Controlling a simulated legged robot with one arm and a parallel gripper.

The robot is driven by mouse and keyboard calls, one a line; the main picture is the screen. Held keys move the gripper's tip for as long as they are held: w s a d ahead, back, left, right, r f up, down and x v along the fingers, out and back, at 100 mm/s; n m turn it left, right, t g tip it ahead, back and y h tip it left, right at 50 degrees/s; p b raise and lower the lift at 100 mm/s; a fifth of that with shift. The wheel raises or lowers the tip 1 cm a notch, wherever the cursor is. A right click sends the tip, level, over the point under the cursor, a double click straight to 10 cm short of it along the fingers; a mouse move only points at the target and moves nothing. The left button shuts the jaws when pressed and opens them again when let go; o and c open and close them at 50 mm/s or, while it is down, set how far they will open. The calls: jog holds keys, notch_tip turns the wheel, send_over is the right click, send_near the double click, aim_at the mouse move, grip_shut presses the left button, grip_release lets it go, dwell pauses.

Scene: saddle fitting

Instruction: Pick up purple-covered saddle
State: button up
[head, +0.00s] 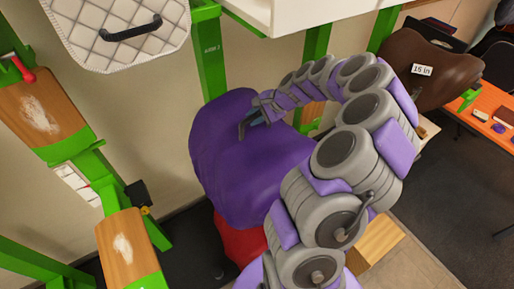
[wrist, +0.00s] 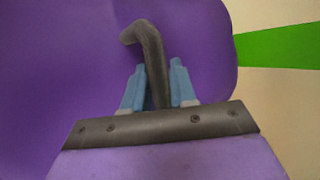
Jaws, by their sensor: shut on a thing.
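The purple-covered saddle (head: 235,160) is in the middle of the head view, with a red part (head: 240,243) showing below it. My arm curves over from the right. My gripper (head: 252,122) is at the saddle's upper right side. In the wrist view the purple cover (wrist: 60,70) fills most of the picture. The blue fingers of my gripper (wrist: 160,88) are on both sides of a dark bent handle (wrist: 150,50) and are shut on it. The handle stands out in front of the purple cover. What bears the saddle underneath is mostly hidden.
Green posts (head: 213,60) stand close behind the saddle. A white quilted pad (head: 115,35) with a black handle hangs at upper left. A brown saddle (head: 428,68) tagged "16 in" is at upper right, near an orange table (head: 490,125). Wooden blocks (head: 40,108) are at left.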

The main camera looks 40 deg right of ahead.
jog(key=shift+a, duration=0.15)
jog(key=shift+c, duration=1.4)
jog(key=shift+d, duration=0.25)
grip_shut()
jog(key=shift+d, duration=0.1)
